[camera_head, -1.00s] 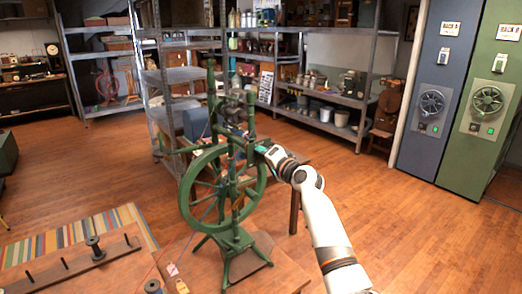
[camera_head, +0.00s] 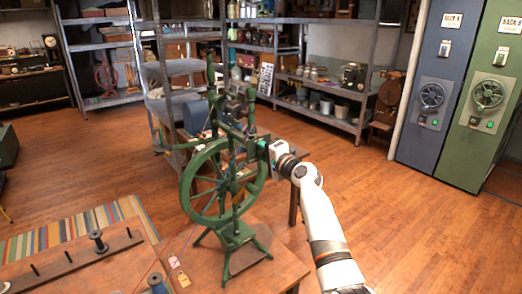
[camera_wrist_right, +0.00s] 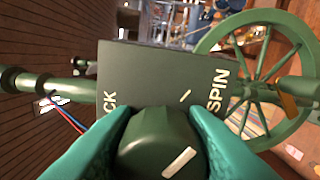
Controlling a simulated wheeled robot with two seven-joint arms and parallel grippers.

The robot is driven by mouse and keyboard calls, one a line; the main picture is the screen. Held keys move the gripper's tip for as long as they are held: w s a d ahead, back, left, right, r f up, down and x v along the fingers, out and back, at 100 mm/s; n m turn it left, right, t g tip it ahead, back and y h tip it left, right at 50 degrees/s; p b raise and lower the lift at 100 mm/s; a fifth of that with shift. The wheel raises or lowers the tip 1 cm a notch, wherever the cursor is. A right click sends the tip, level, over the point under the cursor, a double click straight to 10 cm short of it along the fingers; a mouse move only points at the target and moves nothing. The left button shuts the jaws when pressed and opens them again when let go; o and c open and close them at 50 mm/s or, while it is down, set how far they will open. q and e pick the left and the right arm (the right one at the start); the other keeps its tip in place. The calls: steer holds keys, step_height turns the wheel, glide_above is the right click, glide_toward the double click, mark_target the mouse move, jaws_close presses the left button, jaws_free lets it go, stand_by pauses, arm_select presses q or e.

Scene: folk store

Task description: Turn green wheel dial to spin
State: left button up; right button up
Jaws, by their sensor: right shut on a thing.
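A green spinning wheel (camera_head: 186,190) stands upright on a wooden table in the head view. Its spoked wheel also shows at the right of the wrist view (camera_wrist_right: 304,125). A dark green panel (camera_wrist_right: 150,75) carries the word SPIN at right and a partly hidden word ending in CK at left. A round dark green dial (camera_wrist_right: 150,150) with a white line sits in front of it. My right gripper (camera_head: 267,151) is shut on the dial, one teal finger on each side. My left gripper is not in view.
Metal shelving (camera_head: 340,120) stands behind. Blue (camera_head: 425,145) and green cabinets stand at right. The floor between is clear.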

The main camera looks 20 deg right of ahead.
steer(key=shift+f, duration=0.1)
steer(key=o, duration=1)
steer(key=b+v, duration=0.2)
steer(key=v, duration=1)
